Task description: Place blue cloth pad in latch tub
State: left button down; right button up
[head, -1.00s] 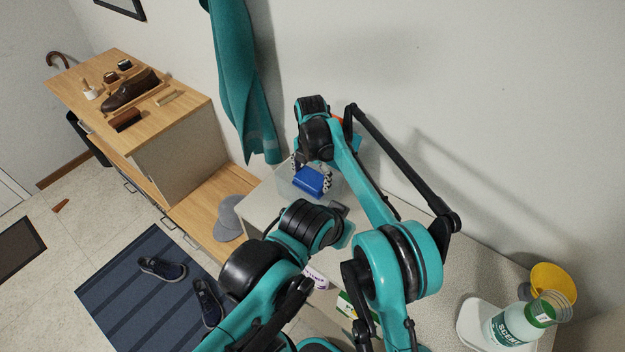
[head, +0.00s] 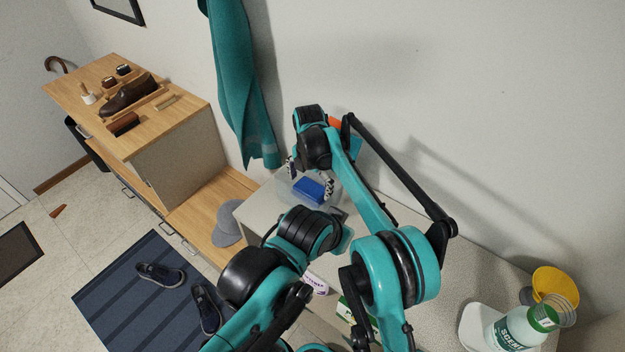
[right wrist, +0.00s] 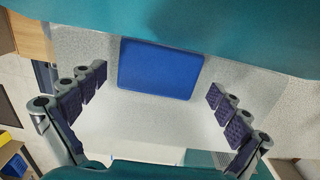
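The blue cloth pad (head: 309,190) lies in the clear latch tub (head: 284,188) on the pale counter, against its floor as far as I can tell. My right gripper (head: 309,178) is above the tub with its fingers spread on either side of the pad. In the right wrist view, the pad (right wrist: 160,68) lies beyond the open fingers (right wrist: 160,100), touching neither. The tub's walls are faint and partly hidden by my arm. My left arm is bent in front of the counter; its fingers are hidden, so their state does not show.
A teal towel (head: 240,90) hangs behind. A wooden cabinet (head: 180,125) with a shoe stands left. Shoes lie on a dark mat (head: 125,290).

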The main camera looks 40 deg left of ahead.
aim_at(310, 188)
jog(key=shift+w+a+f, duration=0.1)
notch_tip(310, 188, up, 13)
jog(key=p, duration=0.3)
dwell(0.4)
